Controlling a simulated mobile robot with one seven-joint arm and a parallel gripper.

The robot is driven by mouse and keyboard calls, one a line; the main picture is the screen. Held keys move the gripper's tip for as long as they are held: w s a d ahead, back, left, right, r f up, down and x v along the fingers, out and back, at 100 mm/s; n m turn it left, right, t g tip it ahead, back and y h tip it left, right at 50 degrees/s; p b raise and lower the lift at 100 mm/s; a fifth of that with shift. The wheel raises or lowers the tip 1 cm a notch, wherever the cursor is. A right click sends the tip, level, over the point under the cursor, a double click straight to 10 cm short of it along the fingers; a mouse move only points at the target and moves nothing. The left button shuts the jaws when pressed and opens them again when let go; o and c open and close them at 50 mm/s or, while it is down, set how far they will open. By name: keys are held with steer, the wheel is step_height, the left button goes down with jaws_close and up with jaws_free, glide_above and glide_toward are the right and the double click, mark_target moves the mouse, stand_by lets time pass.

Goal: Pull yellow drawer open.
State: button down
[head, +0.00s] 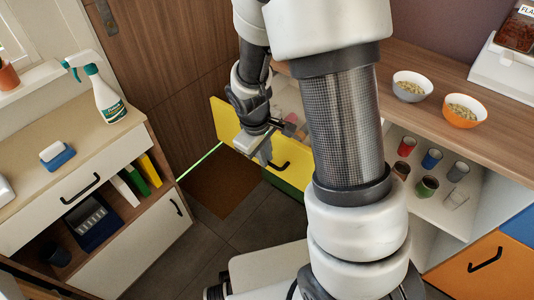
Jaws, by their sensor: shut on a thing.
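The yellow drawer (228,120) stands out from the cabinet under the wooden counter, in the middle of the head view. Part of its inside shows behind the front, with something pinkish in it. My gripper (265,156) is at the front face of the drawer, shut on its black handle (281,167). The right end of the handle shows beside the fingers; the rest is hidden by the gripper. My arm hides the right end of the drawer and part of the cabinet.
An open shelf with several cups (428,187) and an orange drawer (478,270) are at right. Two bowls (411,86) stand on the counter (445,75). A left cabinet (85,195) carries a spray bottle (106,97). Dark floor (205,240) lies clear between.

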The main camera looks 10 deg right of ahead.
steer(key=c, duration=1.8)
jaws_free()
steer(key=shift+c, duration=0.2)
step_height(320, 180, up, 17)
steer(key=s+a+p, duration=0.2)
steer(key=p, duration=0.2)
steer(key=shift+a+p, duration=0.3)
steer(key=shift+a, duration=0.05)
steer(key=shift+s, duration=0.1)
